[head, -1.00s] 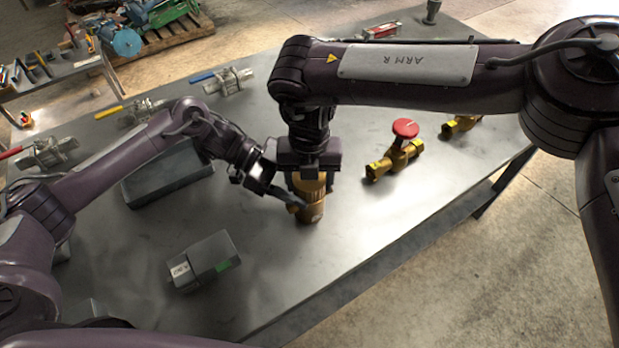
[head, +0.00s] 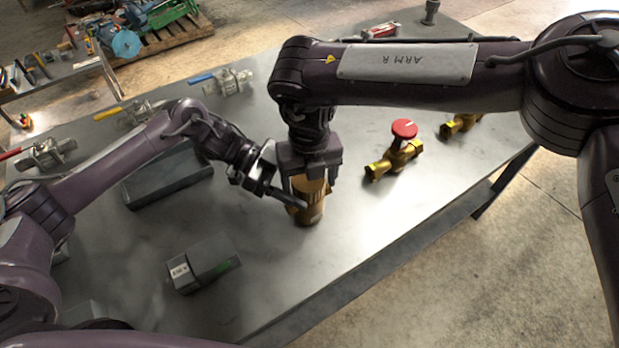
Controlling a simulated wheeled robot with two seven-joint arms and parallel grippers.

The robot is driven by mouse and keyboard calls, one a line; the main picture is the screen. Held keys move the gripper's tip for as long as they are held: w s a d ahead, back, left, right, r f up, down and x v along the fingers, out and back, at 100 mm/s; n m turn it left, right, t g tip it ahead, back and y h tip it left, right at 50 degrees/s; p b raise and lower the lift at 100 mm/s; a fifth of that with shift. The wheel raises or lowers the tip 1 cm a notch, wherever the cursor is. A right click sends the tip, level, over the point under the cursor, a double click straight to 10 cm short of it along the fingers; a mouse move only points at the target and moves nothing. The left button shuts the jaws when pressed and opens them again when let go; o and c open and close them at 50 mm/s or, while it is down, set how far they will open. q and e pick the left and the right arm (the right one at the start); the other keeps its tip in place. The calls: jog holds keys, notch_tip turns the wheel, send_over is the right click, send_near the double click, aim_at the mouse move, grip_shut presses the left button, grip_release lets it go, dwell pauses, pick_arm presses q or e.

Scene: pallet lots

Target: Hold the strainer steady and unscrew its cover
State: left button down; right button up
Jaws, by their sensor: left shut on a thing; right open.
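The brass strainer (head: 311,213) stands upright on the grey metal table. Its cover (head: 309,187) is at the top, partly hidden by my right gripper. My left gripper (head: 291,200) comes in from the left and is shut on the strainer's body. My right gripper (head: 309,182) points straight down over the cover, its fingers open on either side of it. I cannot tell whether the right fingers touch the cover.
A brass valve with a red handwheel (head: 404,130) stands to the right, another brass fitting (head: 460,125) behind it. A grey box (head: 203,264) lies front left, a dark tray (head: 168,181) behind it. Several lever valves (head: 229,83) line the back left. The table (head: 370,220) is clear right of the strainer.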

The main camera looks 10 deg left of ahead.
pick_arm(q)
jog(key=shift+d+r, duration=0.1)
jog(key=shift+d, duration=0.05)
pick_arm(e)
jog(key=shift+s+a, duration=0.2)
jog(key=shift+a, duration=0.05)
pick_arm(q)
jog(key=shift+w, duration=0.1)
pick_arm(e)
notch_tip(320, 180, up, 4)
jog(key=shift+d+r, duration=0.1)
jog(key=shift+r, duration=0.1)
jog(key=shift+c, duration=0.9)
jog(key=shift+r, duration=0.1)
jog(key=shift+c, duration=0.6)
jog(key=m, duration=0.2)
jog(key=r+m, duration=0.1)
jog(key=m, duration=0.1)
jog(key=shift+w+r, duration=0.2)
jog(key=m, duration=0.2)
jog(key=r+m, duration=0.1)
jog(key=m, duration=0.1)
jog(key=shift+d+r+m, duration=0.1)
jog(key=shift+r+m, duration=0.1)
jog(key=shift+m, duration=0.8)
jog(key=shift+f, duration=3.8)
